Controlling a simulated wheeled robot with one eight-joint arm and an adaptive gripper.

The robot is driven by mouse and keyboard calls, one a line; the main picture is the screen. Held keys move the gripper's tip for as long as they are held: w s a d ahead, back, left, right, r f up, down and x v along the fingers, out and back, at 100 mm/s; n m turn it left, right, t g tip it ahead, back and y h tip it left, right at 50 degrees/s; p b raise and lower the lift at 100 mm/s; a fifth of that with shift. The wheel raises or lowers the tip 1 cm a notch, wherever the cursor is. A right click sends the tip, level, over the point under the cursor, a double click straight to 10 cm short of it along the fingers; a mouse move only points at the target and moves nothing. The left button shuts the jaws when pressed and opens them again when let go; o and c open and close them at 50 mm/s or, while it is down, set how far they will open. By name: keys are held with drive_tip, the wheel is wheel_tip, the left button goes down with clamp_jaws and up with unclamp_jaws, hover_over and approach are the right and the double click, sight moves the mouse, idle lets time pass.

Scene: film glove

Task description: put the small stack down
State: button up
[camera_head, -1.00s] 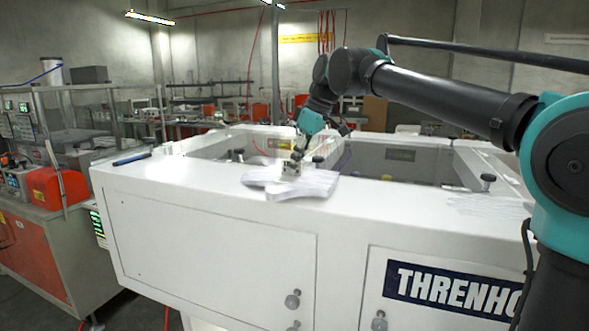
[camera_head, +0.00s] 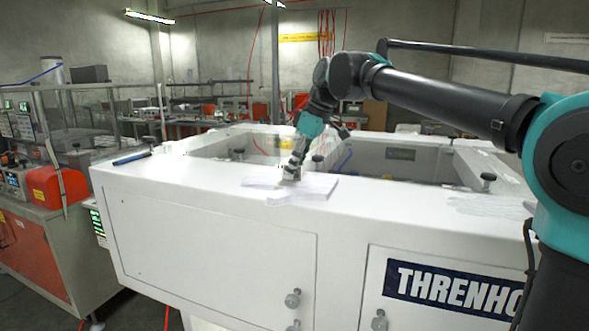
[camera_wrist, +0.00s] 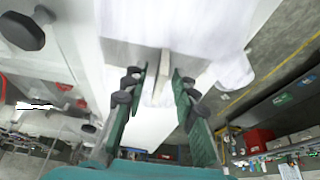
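The small stack (camera_head: 305,190) is white, thin and flat, like film gloves. In the head view it lies at the front rim of the white machine (camera_head: 190,185), near the middle. My gripper (camera_head: 290,174) is right over its back part, pointing down and tilted. In the wrist view my gripper's two green fingers (camera_wrist: 159,75) stand apart. A thin pale strip (camera_wrist: 163,62) shows between them, with gaps on both sides. White sheet-like material (camera_wrist: 233,72) shows right of the fingers. Whether a fingertip touches the stack is hard to tell.
A blue pen-like thing (camera_head: 131,159) lies on the machine's left rim. Faint white sheets (camera_head: 488,204) lie on its right rim. Dark knobs (camera_head: 488,179) stand up from the rim. Open wells lie behind the front rim. Rim space left of the stack is clear.

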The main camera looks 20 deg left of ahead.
drive_tip(key=v, duration=1.1)
drive_tip(key=shift+r, duration=0.4)
drive_tip(key=shift+d, duration=0.1)
